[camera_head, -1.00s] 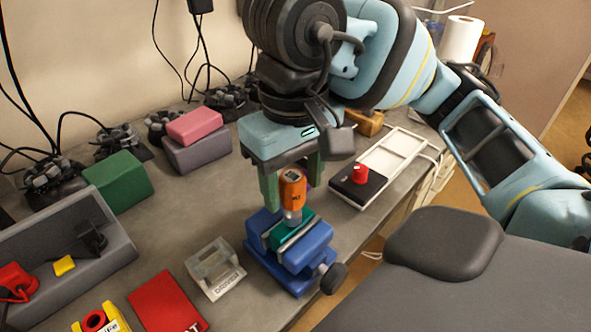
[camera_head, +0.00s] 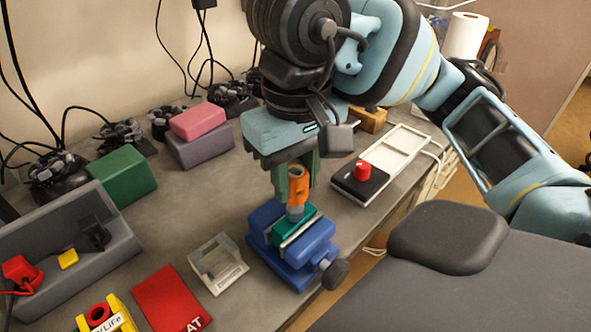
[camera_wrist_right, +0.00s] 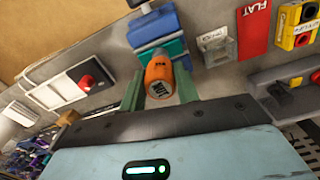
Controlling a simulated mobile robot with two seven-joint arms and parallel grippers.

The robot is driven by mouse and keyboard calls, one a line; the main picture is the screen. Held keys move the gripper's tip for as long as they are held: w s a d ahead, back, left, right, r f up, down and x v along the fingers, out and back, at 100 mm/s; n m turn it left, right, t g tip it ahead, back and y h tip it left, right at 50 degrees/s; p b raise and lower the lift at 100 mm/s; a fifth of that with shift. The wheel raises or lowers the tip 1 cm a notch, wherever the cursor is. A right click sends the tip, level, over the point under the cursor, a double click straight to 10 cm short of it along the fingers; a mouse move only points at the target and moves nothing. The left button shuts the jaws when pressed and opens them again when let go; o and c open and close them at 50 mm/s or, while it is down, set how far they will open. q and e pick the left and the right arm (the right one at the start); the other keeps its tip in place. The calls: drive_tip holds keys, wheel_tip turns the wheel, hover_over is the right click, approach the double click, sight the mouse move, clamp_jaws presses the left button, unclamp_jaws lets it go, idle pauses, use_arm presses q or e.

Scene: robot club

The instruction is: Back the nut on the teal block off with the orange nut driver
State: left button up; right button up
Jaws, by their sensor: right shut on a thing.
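The orange nut driver (camera_head: 300,190) stands about upright over the teal block (camera_head: 286,232), its grey socket end down at the block's top. The teal block is clamped in a blue vise (camera_head: 290,262) on the bench. My right gripper (camera_head: 294,182) points down with its green fingers shut on the driver. In the right wrist view the driver (camera_wrist_right: 160,78) sits between the two fingers, with the teal block (camera_wrist_right: 173,47) beyond it. The nut is hidden under the socket, and I cannot tell how far it is seated. My left gripper is not in view.
A black box with a red knob (camera_head: 362,172) and a white frame (camera_head: 398,150) lie right of the vise. A clear holder (camera_head: 217,264) and a red plate (camera_head: 170,300) lie left. A grey bin (camera_head: 120,240) stands farther left. Bare bench lies behind the holder.

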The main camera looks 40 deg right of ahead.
drive_tip(key=n, duration=0.5)
drive_tip(key=shift+b, duration=0.3)
drive_tip(key=n, duration=0.6)
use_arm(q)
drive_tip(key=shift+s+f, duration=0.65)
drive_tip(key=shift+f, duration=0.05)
use_arm(e)
drive_tip(key=o, duration=1.1)
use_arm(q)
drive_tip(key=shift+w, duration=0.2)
